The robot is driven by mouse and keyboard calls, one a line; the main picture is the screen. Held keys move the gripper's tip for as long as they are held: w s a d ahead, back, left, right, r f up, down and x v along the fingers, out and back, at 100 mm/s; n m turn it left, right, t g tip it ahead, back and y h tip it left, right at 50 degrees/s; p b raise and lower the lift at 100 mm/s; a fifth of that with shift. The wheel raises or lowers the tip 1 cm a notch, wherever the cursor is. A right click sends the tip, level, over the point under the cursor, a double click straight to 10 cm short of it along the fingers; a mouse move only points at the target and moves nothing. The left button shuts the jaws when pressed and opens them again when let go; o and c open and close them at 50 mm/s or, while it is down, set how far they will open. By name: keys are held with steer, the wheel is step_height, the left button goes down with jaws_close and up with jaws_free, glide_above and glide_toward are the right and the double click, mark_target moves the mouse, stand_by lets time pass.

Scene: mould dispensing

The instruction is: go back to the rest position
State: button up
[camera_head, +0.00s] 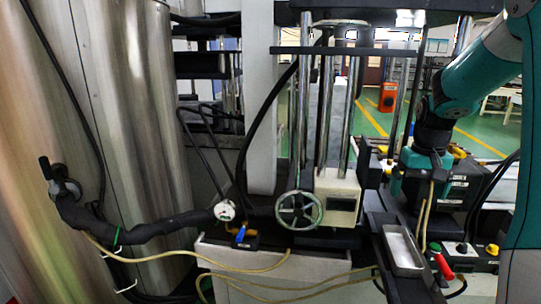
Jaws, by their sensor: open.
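My teal arm comes in from the upper right and bends down to a black wrist. My gripper (418,172) is at its end, in front of the right side of the press-like machine (338,190). Its fingers are hard to pick out against the dark parts there. It is open, and I see nothing held in it. A silver rectangular metal mould (403,250) lies on a dark narrow support below and slightly left of my gripper, apart from it.
A handwheel (299,210) and upright steel rods stand left of my gripper. A large steel tank (135,130) with a black hose fills the left. A red-handled control (442,264) and cables lie at lower right. Green floor shows behind.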

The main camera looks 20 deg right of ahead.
steer(key=s+a+r+n+t+y, duration=0.15)
steer(key=a+n, duration=0.25)
steer(key=a, duration=0.8)
steer(key=a+r+n, duration=0.2)
steer(key=a+n, duration=0.1)
steer(key=a, duration=0.9)
steer(key=s+a+n+g+y, duration=0.1)
steer(key=s+a+n, duration=0.5)
steer(key=s+a, duration=0.7)
steer(key=shift+s+a+r+y, duration=0.15)
steer(key=shift+a+r+y, duration=0.3)
steer(key=shift+y, duration=0.4)
